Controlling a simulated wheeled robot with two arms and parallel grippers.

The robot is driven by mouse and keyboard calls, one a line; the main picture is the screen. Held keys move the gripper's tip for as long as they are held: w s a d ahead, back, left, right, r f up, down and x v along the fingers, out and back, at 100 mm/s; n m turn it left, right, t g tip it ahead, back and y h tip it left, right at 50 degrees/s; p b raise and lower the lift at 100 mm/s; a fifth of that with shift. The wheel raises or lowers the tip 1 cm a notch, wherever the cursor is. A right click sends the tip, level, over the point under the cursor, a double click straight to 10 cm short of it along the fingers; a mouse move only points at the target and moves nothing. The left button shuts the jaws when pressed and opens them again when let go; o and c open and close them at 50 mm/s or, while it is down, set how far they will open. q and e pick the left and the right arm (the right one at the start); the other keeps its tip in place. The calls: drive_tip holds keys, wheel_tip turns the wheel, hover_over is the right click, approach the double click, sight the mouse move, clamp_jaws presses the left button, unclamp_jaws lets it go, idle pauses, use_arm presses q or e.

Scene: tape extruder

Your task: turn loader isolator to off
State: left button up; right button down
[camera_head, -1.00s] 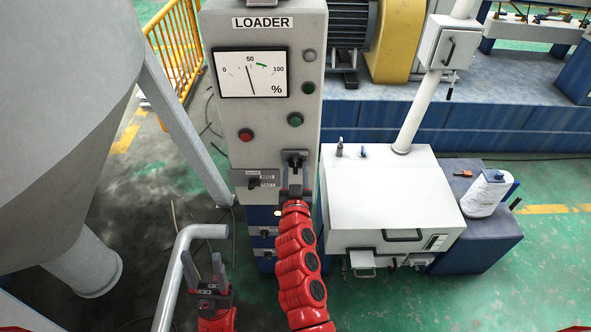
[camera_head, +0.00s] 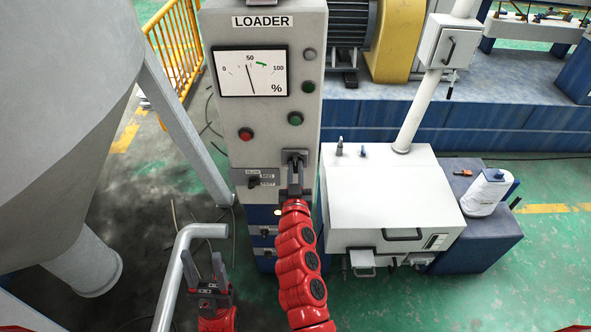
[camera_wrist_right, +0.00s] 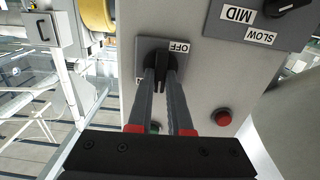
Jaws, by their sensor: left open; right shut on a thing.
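The loader isolator is a black rotary knob on a grey square plate (camera_head: 295,155), low on the front of the loader cabinet (camera_head: 226,120). The right wrist view shows its black handle (camera_wrist_right: 156,63) close up, with an upside-down OFF label (camera_wrist_right: 180,47) to its right. A second label at the plate's left edge is mostly hidden. My right gripper (camera_wrist_right: 164,76) is shut on the handle, one finger on each side. In the head view my right gripper (camera_head: 294,172) covers part of the knob. My left gripper (camera_head: 216,276) is open and empty, low and left of the cabinet.
A speed selector (camera_head: 253,182) sits left of the isolator. Red (camera_head: 246,134) and green (camera_head: 295,119) buttons are above. A bent grey pipe (camera_head: 173,275) stands beside my left gripper. A white machine box (camera_head: 385,195) stands right of the cabinet.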

drive_tip(key=shift+f, duration=0.1)
drive_tip(key=n+b, duration=0.1)
drive_tip(key=n, duration=0.3)
drive_tip(key=shift+a, duration=0.15)
drive_tip(key=n, duration=0.4)
drive_tip(key=shift+a+f+n, duration=0.1)
drive_tip(key=shift+n, duration=0.3)
drive_tip(key=n, duration=0.8)
drive_tip(key=shift+f+n, duration=0.2)
drive_tip(key=shift+n, duration=0.1)
drive_tip(key=shift+p, duration=0.3)
drive_tip(key=c, duration=0.8)
unclamp_jaws()
drive_tip(key=shift+c, duration=0.2)
drive_tip(key=s+b, duration=0.3)
drive_tip(key=s, duration=1.4)
drive_tip(key=shift+s+b, duration=0.25)
drive_tip(key=shift+b, duration=0.1)
